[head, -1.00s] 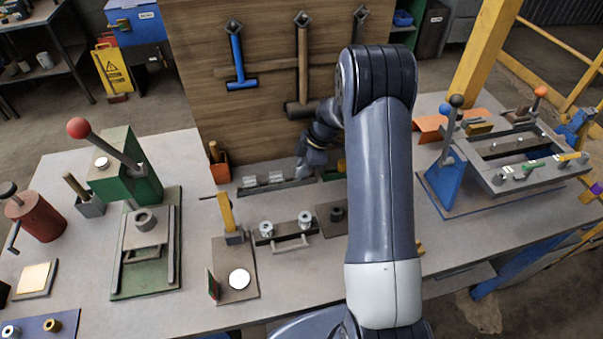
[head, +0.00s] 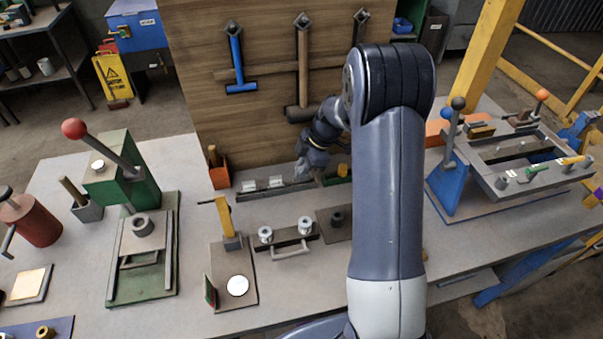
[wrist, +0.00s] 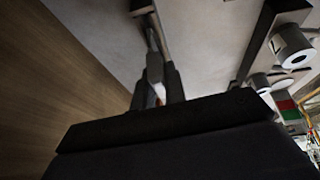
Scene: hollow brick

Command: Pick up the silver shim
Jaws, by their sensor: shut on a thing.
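My gripper (head: 318,176) is at the back of the bench in the head view, close to the right part of a dark low rack (head: 262,192). In the wrist view my gripper (wrist: 158,90) is shut on a narrow pale grey piece, which I take to be the silver shim (wrist: 154,68). Its far end and its outline are hard to make out. In the head view the held shim is too small to tell. Two other silvery pieces (head: 276,182) stand in the rack, left of my gripper.
A wooden tool board (head: 262,130) rises right behind my gripper. A bar with two silver cylinders (head: 285,238) lies in front. A dark plate with a post (head: 337,217) is to its right. A green press (head: 130,180) stands left and a blue-legged fixture (head: 447,185) right.

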